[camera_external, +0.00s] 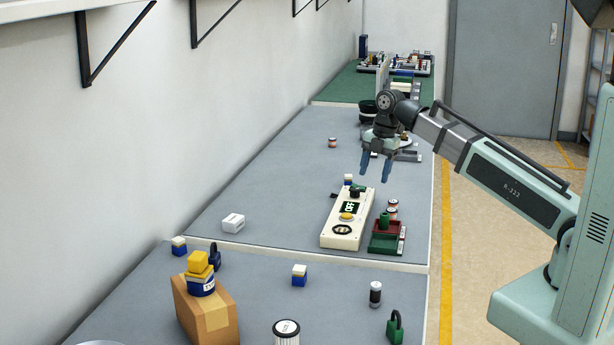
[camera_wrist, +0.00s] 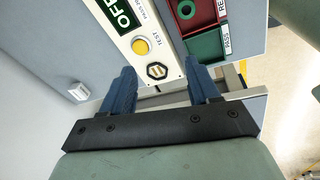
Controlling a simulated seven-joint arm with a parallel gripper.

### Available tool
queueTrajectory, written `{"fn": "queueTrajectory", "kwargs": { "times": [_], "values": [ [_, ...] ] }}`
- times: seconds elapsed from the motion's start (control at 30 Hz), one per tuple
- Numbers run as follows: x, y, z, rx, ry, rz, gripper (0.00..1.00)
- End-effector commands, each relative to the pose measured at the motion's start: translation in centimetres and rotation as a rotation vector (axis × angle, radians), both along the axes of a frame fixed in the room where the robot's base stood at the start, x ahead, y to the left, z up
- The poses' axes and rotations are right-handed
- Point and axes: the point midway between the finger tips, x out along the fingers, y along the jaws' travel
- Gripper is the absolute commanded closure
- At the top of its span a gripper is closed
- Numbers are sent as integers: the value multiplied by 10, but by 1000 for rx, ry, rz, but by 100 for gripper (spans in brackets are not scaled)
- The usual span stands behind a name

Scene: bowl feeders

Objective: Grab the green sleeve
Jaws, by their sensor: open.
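The green sleeve (camera_external: 384,219) stands upright in the red compartment of a small two-part tray (camera_external: 372,249). In the wrist view I look down into the sleeve's dark hole (camera_wrist: 187,10), near the top edge. The red compartment (camera_wrist: 211,22) and the green compartment (camera_wrist: 207,47) carry white label strips. My gripper (camera_external: 375,174) has blue fingers, spread apart and empty, pointing down. It hangs in the air above the bench, well clear of the tray and sleeve. In the wrist view its fingertips (camera_wrist: 159,67) frame the end of the test panel, with the sleeve beyond and to the right.
The cream test panel (camera_external: 337,234), with a yellow button and display, lies left of the tray. Small banded cylinders (camera_external: 392,205) stand behind the tray. A white box (camera_external: 233,223) lies left. A green padlock (camera_external: 395,330) and cardboard box (camera_external: 218,318) are in front. The bench's left side is mostly clear.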

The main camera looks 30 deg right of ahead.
Motion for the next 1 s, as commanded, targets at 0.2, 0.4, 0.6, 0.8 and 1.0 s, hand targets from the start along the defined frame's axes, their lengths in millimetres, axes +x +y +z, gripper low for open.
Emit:
{"fn": "queueTrajectory", "kwargs": {
  "times": [0.2,0.4,0.6,0.8,1.0],
  "values": [
    [-13,-34,-4,-169,48,85,39],
    [-18,-34,-7,-174,65,152,39],
    [-18,-34,-29,-172,65,158,39],
    [-18,-34,-56,-172,64,157,39],
    [-18,-34,-80,-171,63,156,39]
  ]
}}
